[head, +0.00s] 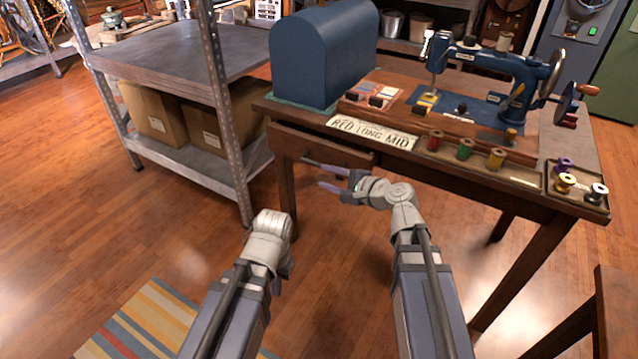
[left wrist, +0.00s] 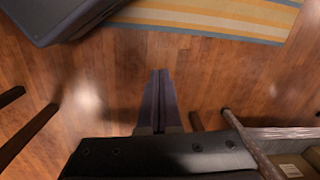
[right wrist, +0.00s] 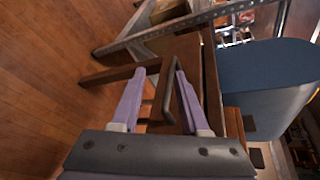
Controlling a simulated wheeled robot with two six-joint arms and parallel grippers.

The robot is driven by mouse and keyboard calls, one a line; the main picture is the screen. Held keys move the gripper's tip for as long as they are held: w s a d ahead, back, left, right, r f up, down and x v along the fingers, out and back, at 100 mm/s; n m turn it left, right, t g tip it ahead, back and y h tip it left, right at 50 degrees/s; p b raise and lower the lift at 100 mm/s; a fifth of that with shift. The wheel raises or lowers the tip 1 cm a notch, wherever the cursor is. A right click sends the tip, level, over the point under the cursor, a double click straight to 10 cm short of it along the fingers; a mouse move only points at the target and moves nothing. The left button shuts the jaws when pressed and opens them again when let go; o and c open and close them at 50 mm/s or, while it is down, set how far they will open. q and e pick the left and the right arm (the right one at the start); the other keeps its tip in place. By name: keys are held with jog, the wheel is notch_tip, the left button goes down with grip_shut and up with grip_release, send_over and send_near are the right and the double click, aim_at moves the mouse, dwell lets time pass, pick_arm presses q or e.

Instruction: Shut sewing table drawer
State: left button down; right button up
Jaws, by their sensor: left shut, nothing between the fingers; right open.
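The wooden sewing table (head: 460,185) stands at the right in the head view. Its drawer (head: 322,147) is at the left of the front, under the tabletop; its front appears to stand out a little from the table. The drawer front (right wrist: 192,50) and its dark bar handle (right wrist: 186,105) show in the right wrist view. My right gripper (head: 315,174) is open in front of the drawer. Its fingers (right wrist: 160,75) are spread near the handle; contact is unclear.
A blue domed cover (head: 320,55), a sewing machine (head: 490,75) and thread spools (head: 465,150) stand on the tabletop. A metal shelf (head: 170,60) with boxes is at the left. A striped rug (head: 150,325) lies in front. A wooden seat or stool (head: 612,310) is at lower right.

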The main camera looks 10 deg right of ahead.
aim_at(319, 164)
pick_arm(q)
jog(key=shift+s+a+f+n+b, duration=0.1)
jog(key=shift+s+f+n+b, duration=0.15)
jog(key=shift+f+b, duration=0.45)
jog(key=shift+s+f+n+b, duration=0.15)
jog(key=shift+s+f+b, duration=0.25)
jog(key=shift+f, duration=0.5)
pick_arm(e)
jog(key=shift+w+a+f+m+t, duration=0.25)
jog(key=shift+w+a+m, duration=0.1)
jog(key=shift+w, duration=0.9)
jog(key=shift+w+a+f+m+t, duration=0.2)
jog(key=shift+w+a+f+m, duration=0.15)
jog(key=shift+w, duration=0.95)
jog(key=shift+w+a+f+m+t, duration=0.15)
jog(key=shift+w+a+m+t, duration=0.2)
jog(key=shift+w, duration=0.9)
pick_arm(q)
jog(key=shift+w, duration=0.1)
pick_arm(e)
jog(key=shift+d, duration=0.1)
grip_shut()
